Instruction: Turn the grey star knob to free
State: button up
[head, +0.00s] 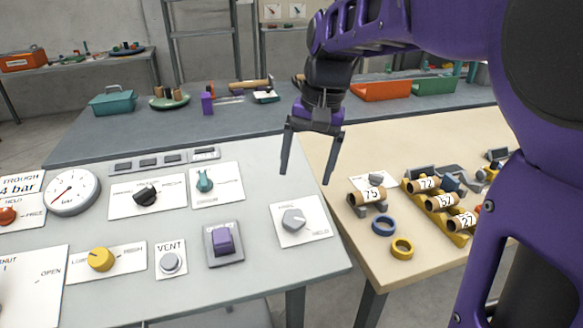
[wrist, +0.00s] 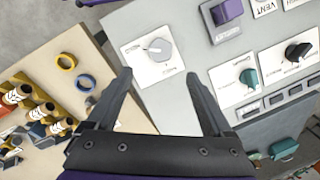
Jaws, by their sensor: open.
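The grey star knob (head: 293,219) sits on a white label plate (head: 318,233) near the right front corner of the pale control panel. Small lettering is on the plate, with "HELD" towards its lower right; the other word is too small to read. In the wrist view the knob (wrist: 157,48) is ahead of the fingers, between their lines. My gripper (head: 305,180) is open and empty, pointing down above and behind the knob, apart from it. Its two fingers (wrist: 158,85) also show in the wrist view.
A purple switch (head: 223,240), teal knob (head: 204,181), black knob (head: 146,195), yellow knob (head: 101,259) and grey vent button (head: 170,262) are on the panel. The wooden table (head: 375,255) at right holds numbered tubes (head: 424,184) and blue and yellow rings (head: 402,247).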

aim_at(294, 216)
jog(key=f, duration=0.4)
jog(key=a+f+b, duration=0.1)
jog(key=f, duration=0.3)
jog(key=a+f+b, duration=0.1)
jog(key=f, duration=0.3)
jog(key=shift+w, duration=0.3)
grip_shut()
